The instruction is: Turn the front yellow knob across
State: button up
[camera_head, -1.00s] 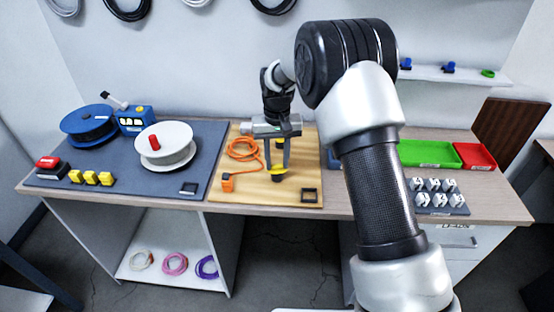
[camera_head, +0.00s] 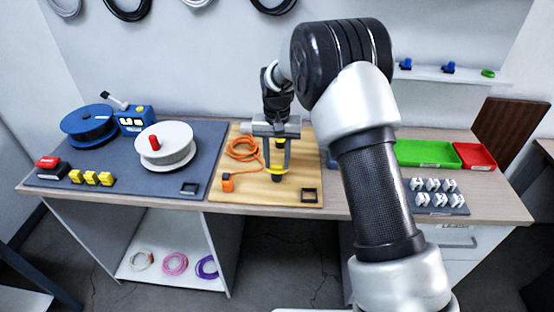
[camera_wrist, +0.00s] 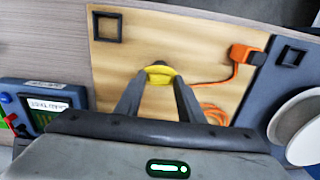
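The front yellow knob (camera_head: 278,171) sits on a dark base on the wooden board (camera_head: 240,188), near the board's front. My gripper (camera_head: 278,172) points down over it, one finger on each side. In the wrist view the yellow knob (camera_wrist: 160,71) fills the gap between my fingertips (camera_wrist: 160,78), which appear to touch its two ends. A second yellow knob (camera_head: 280,143) stands farther back, partly hidden behind my gripper.
An orange plug (camera_head: 227,182) with a coiled orange cable lies left of the knob. A dark square frame (camera_head: 309,195) lies at front right. A white spool (camera_head: 165,152) stands on the grey mat (camera_head: 140,190). Green (camera_head: 428,153) and red bins (camera_head: 474,156) are at right.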

aim_at(277, 164)
jog(key=shift+o, duration=1.3)
notch_tip(277, 164, up, 18)
jog(key=shift+f+p, duration=0.25)
jog(key=shift+p, duration=0.2)
jog(key=shift+d+r, duration=0.1)
jog(key=s+d+r+t+p, duration=0.3)
jog(key=s+d+r, duration=0.7)
jog(key=s+r, duration=0.4)
jog(key=s+d+f+t+p, duration=0.1)
jog(key=s+d, duration=0.2)
jog(key=s, duration=0.6)
jog(key=s+d+t+p, duration=0.1)
jog(key=s+d, duration=0.2)
jog(key=s, duration=0.6)
jog(key=shift+d+f+n+t, duration=0.3)
jog(key=shift+d+f, duration=0.05)
jog(key=shift+f, duration=0.05)
